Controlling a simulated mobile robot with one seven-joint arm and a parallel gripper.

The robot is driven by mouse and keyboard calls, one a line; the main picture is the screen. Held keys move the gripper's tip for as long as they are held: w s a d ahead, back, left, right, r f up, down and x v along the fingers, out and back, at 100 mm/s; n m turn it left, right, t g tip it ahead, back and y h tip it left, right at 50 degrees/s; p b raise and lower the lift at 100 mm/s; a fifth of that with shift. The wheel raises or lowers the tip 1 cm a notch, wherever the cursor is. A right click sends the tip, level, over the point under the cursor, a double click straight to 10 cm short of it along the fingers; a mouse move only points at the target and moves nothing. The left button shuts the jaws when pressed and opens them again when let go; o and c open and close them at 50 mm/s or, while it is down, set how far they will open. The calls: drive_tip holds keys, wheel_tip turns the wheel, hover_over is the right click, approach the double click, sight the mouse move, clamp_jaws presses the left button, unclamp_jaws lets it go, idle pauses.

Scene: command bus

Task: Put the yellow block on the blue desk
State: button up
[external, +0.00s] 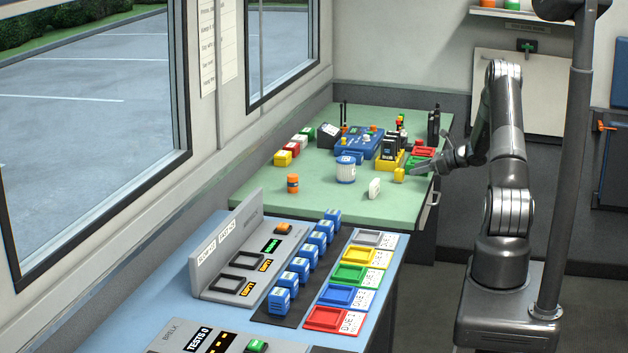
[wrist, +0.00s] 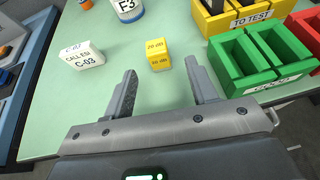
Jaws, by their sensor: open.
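The yellow block (external: 399,174) stands on the green table (external: 330,202), near its right edge. In the wrist view the yellow block (wrist: 157,55) has dB markings and lies just beyond my fingertips, between their lines. My gripper (wrist: 160,76) is open and empty, its two fingers apart. In the external view my gripper (external: 438,160) reaches over the green table's right edge, to the right of the block. The blue desk (external: 150,270) is in the foreground, nearer the camera than the green table.
A white card block (external: 375,188) and a white-blue canister (external: 345,170) stand left of the block. Green bins (wrist: 262,60) and a yellow bin (wrist: 232,14) are close on the right. The blue desk carries consoles, several blue blocks (external: 280,299) and coloured trays (external: 345,296); its far-left strip is clear.

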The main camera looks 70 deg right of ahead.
drive_tip(key=x, duration=0.9)
drive_tip(key=shift+w+a+f, duration=0.1)
drive_tip(key=shift+w+a, duration=0.05)
drive_tip(key=shift+w, duration=0.1)
drive_tip(key=shift+c, duration=0.5)
drive_tip(key=c, duration=1)
clamp_jaws()
wheel_tip(320, 180, up, 4)
drive_tip(key=shift+r, duration=0.1)
drive_tip(key=d+r+v, duration=0.2)
drive_tip(key=v, duration=1.1)
drive_tip(key=shift+w, duration=0.15)
